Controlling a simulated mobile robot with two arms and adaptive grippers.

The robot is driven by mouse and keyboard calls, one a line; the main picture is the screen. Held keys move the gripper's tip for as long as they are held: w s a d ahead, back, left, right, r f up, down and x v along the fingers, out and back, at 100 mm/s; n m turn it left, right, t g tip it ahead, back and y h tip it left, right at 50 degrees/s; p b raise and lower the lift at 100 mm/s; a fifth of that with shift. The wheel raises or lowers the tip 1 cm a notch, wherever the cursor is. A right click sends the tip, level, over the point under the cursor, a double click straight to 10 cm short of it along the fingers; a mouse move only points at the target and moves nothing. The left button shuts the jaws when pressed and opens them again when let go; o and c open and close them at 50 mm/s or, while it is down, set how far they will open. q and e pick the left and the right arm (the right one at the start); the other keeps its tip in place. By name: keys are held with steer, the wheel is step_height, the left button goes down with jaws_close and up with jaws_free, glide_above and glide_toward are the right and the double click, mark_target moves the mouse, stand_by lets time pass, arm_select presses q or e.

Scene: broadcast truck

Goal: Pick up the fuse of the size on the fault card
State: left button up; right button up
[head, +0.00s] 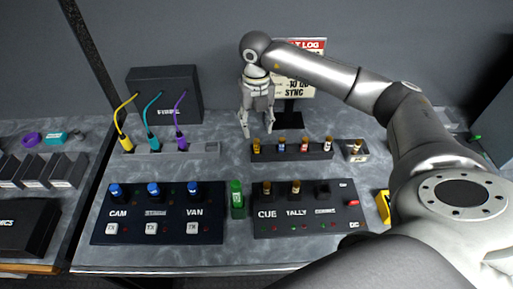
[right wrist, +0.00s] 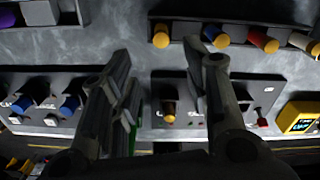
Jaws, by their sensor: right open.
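The fault card (head: 301,88) is a white sign with a red header at the back. My right arm covers part of it; "LOG", a "10" and "SYNC" show, but the size is not surely legible. A dark rack (head: 268,155) holds several upright fuses: a yellow one (head: 256,146), a blue-banded one (head: 281,145), a red one (head: 305,145) and a white one (head: 328,143). My right gripper (head: 257,129) is open and empty, pointing down above the rack's left end. In the right wrist view, the yellow fuse (right wrist: 161,36) shows beyond the fingers. My left gripper is out of view.
A small holder (head: 362,157) with one fuse stands right of the rack. In front are the CUE/TALLY panel (head: 290,222), a green item (head: 237,198) and the CAM/VAN panel (head: 185,214). A cable strip (head: 160,152) with upright plugs lies left. A yellow device (head: 383,206) is at right.

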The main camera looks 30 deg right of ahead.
mark_target(257, 140)
step_height(257, 140, down, 3)
steer(key=shift+f+p, duration=0.1)
steer(key=shift+p, duration=0.2)
steer(key=shift+w+d+f+p, duration=0.1)
steer(key=shift+f+p, duration=0.4)
steer(key=shift+f, duration=0.05)
step_height(257, 140, down, 4)
steer(key=shift+w+d+r+p, duration=0.15)
steer(key=shift+r+p, duration=0.1)
steer(key=shift+p, duration=0.55)
steer(key=shift+f, duration=0.35)
steer(key=shift+c, duration=0.3)
jaws_close()
